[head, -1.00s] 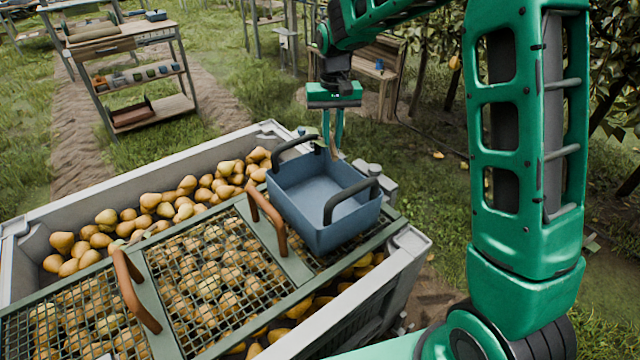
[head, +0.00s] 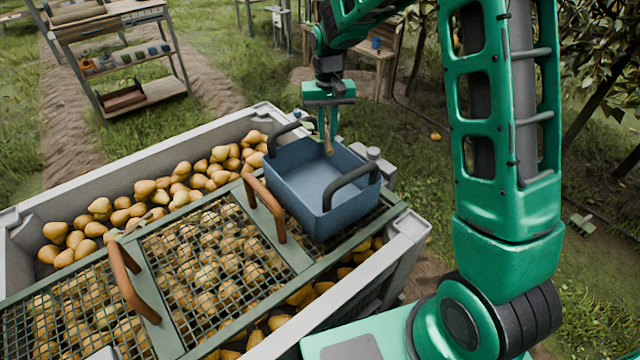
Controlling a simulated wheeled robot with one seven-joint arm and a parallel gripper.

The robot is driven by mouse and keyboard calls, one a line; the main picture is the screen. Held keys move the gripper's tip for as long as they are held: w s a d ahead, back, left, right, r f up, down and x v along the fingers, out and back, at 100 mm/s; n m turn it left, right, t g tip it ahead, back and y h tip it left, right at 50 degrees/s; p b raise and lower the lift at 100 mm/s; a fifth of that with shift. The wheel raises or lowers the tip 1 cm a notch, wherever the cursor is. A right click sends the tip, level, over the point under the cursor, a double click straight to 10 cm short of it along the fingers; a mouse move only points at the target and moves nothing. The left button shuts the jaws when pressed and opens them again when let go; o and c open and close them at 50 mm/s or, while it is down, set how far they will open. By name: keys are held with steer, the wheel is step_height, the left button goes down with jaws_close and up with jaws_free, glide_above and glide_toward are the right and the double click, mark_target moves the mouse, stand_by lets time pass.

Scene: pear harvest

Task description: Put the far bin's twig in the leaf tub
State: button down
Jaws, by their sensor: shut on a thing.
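My gripper (head: 327,134) points down over the far rim of the blue tub (head: 308,202), the likely leaf tub. Its fingers are shut on a small thin brown piece, likely the twig (head: 329,146). The piece's lower end shows against the tub's inside far wall; I cannot tell whether it touches the tub. The tub has two dark handles, stands on the mesh cover and looks empty inside. A grey bin (head: 22,222) full of pears lies under and behind the cover.
Brown handles (head: 264,207) stand up from the mesh cover (head: 205,265) left of the tub. A small greenish stick-like bit (head: 133,226) lies by the pears. A wooden shelf (head: 135,95) stands behind on the left. Grass is open beyond the bin.

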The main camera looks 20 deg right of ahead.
steer(key=shift+f, duration=0.1)
steer(key=c, duration=1.6)
jaws_free()
steer(key=shift+c, duration=0.2)
step_height(320, 180, up, 11)
steer(key=shift+f, duration=0.15)
